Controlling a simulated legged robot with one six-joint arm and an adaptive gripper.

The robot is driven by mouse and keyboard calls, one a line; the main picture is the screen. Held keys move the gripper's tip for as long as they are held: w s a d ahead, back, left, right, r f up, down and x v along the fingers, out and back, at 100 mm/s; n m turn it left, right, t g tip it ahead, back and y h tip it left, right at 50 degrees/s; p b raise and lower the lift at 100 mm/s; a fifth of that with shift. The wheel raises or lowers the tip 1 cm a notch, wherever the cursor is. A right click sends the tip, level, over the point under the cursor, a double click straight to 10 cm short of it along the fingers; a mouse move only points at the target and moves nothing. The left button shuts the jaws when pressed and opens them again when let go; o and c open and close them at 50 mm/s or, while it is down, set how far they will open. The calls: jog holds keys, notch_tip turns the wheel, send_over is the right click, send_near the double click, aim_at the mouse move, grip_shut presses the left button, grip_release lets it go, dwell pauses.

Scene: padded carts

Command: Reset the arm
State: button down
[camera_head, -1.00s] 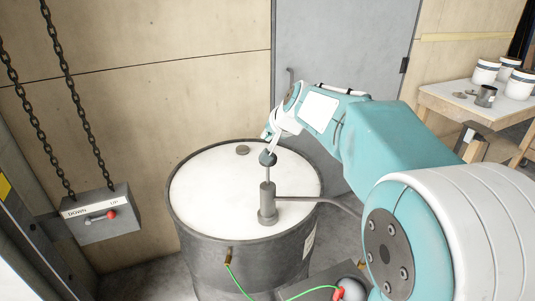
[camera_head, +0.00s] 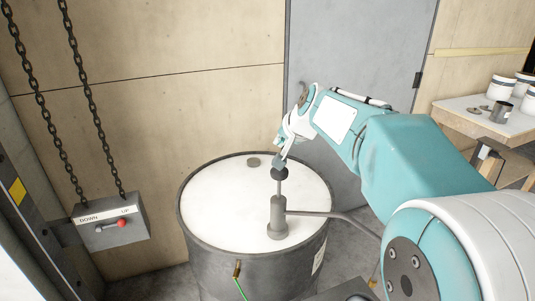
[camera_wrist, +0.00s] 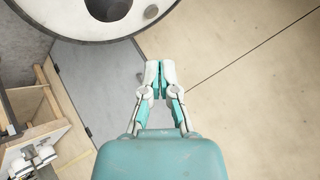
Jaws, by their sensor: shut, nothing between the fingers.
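My gripper (camera_head: 279,160) is at the end of my teal and white arm, over the drum top in the head view. In the wrist view my gripper (camera_wrist: 160,72) has its two fingers together with nothing between them. The dark round knob (camera_head: 279,173) of the drum pump (camera_head: 278,218) shows just below the fingertips in the head view. I cannot tell whether they touch. The wrist view shows clear space at the fingertips, with the wall behind.
The grey drum (camera_head: 215,263) with a white top stands below my gripper. A lever box (camera_head: 112,220) marked DOWN and UP is at the left, beside hanging chains (camera_head: 92,105). A grey door (camera_head: 380,50) is behind. A wooden table (camera_head: 465,112) with white tubs is at right.

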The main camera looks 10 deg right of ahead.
jog(key=s+f+n+g+h, duration=0.1)
jog(key=s+f, duration=0.3)
jog(key=s, duration=1.2)
jog(key=s+f+n+g+h, duration=0.1)
jog(key=s+f+n, duration=0.3)
jog(key=s, duration=1.3)
jog(key=shift+f+n+g+h, duration=0.3)
jog(key=shift+f+g, duration=0.2)
jog(key=shift+f, duration=0.3)
